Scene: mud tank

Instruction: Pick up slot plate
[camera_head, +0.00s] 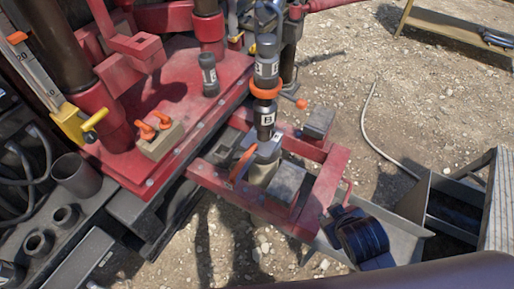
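What looks like the slot plate (267,152) is a small grey plate with an orange handle (243,163). It sits around or against the foot of the upright dark drill string (266,116), above the red frame; the string hides part of it. My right gripper (342,213) appears as a dark shape at the lower right, beyond the red frame's near corner. It is apart from the plate, below and to the right of it. Its fingers are too dark and small to tell open from shut. My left gripper is not in view.
The red frame (313,207) juts from the red rig deck (185,85). A tan block (160,139) with orange handles and a short dark cylinder (208,75) stand on the deck. A grey trough (409,217) lies at right. Gravel ground (330,80) is mostly open beyond.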

